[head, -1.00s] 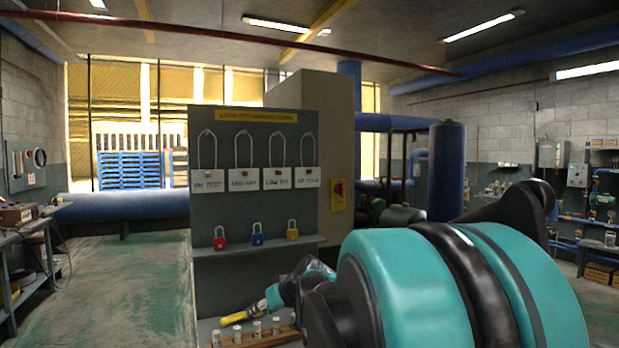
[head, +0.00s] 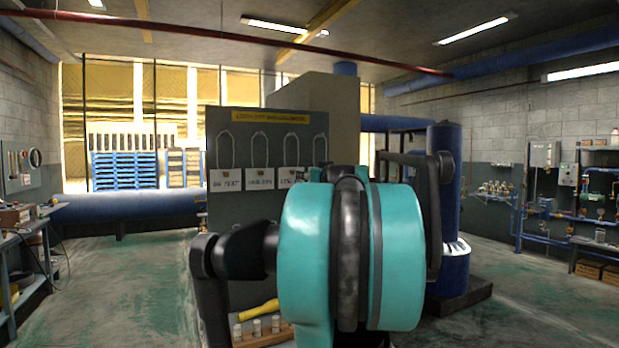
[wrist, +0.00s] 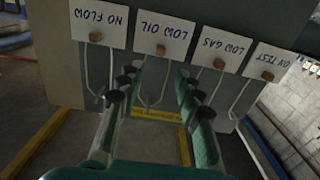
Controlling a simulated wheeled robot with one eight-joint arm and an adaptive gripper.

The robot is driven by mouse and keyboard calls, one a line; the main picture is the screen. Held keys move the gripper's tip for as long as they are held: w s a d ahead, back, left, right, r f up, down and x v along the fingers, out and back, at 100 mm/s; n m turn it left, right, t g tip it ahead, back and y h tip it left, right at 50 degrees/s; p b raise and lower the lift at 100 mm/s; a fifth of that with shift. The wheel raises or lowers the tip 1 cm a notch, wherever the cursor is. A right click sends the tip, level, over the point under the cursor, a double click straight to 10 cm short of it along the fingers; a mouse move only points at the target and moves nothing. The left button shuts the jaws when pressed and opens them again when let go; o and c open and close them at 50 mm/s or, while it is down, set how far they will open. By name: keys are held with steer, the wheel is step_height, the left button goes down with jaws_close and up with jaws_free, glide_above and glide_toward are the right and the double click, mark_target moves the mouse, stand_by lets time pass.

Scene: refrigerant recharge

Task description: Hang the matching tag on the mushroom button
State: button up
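Four white tags hang by wire loops on the grey board (head: 218,130). In the head view I read ON TEST (head: 225,180), LOW GAS (head: 260,179) and part of LOW OIL (head: 290,175); my arm covers the rest. The wrist view shows them upside down: NO FLOW (wrist: 99,20), LOW OIL (wrist: 161,32), LOW GAS (wrist: 219,47) and ON TEST (wrist: 268,63). My gripper (wrist: 156,84) is open, fingers apart, near the LOW OIL tag's wire, which shows between the fingers in the picture. Contact cannot be told. The mushroom button is hidden in the head view.
A yellow-handled tool (head: 258,310) lies on the lower shelf near a rack (head: 262,338) with white-capped pieces. A blue tank (head: 446,205) stands right of the board. A workbench (head: 28,228) is at left. The green floor left of the board is clear.

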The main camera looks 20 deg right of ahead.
mark_target(294, 171)
steer(key=w, duration=1)
steer(key=shift+w+a, duration=0.15)
steer(key=shift+w, duration=0.15)
jaws_close()
steer(key=shift+r, duration=0.15)
steer(key=shift+r, duration=1.45)
steer(key=shift+s, duration=0.1)
steer(key=s, duration=0.8)
steer(key=shift+s, duration=0.2)
